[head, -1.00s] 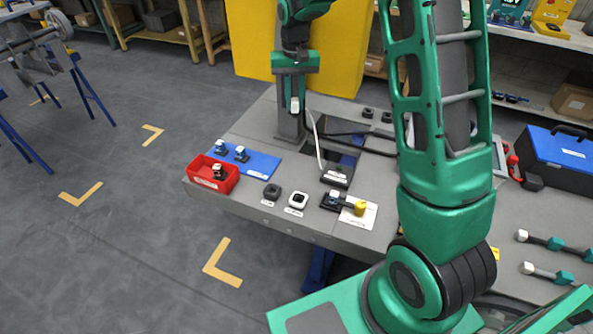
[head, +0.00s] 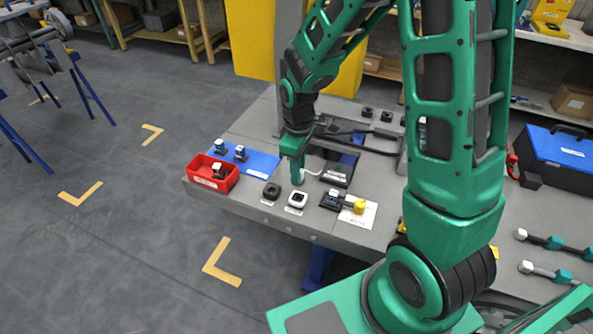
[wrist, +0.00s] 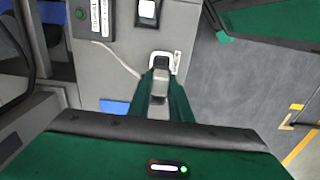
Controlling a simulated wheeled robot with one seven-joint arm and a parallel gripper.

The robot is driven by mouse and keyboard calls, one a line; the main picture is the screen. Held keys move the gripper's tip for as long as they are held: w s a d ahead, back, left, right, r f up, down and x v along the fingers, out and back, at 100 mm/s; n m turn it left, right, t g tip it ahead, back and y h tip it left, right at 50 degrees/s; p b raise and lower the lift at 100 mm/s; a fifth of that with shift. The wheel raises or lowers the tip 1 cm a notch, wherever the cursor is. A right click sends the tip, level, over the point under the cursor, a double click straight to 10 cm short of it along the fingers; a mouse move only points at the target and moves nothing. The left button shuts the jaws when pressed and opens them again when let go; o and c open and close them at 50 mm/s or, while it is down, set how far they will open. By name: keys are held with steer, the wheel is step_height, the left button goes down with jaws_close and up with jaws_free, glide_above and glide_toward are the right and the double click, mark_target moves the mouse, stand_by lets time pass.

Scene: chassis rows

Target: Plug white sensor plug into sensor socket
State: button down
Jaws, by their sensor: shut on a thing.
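My gripper (head: 297,176) points down over the bench, just behind the white square socket (head: 297,200). In the wrist view my gripper (wrist: 160,92) is shut on the pale sensor plug (wrist: 159,86), whose white cable (wrist: 117,59) runs off to the upper left. The white-rimmed socket (wrist: 176,62) with its dark centre shows just beyond the fingertips and is partly hidden by them. The plug overlaps it in view; the gap between them cannot be told. In the head view the fingers hide the plug.
A black socket (head: 271,191) stands left of the white one. A black latch unit (head: 330,201) with a yellow part (head: 360,206) stands to the right. A labelled black box (head: 337,174) lies behind. A red bin (head: 228,183) and blue mat (head: 262,162) are at left.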

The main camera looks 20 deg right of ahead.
steer(key=shift+s+f, duration=0.15)
steer(key=shift+f, duration=2.25)
steer(key=shift+f, duration=1.25)
steer(key=c, duration=1.5)
jaws_free()
steer(key=shift+c, duration=0.2)
step_height(320, 180, up, 11)
steer(key=shift+f, duration=0.15)
steer(key=shift+d, duration=0.1)
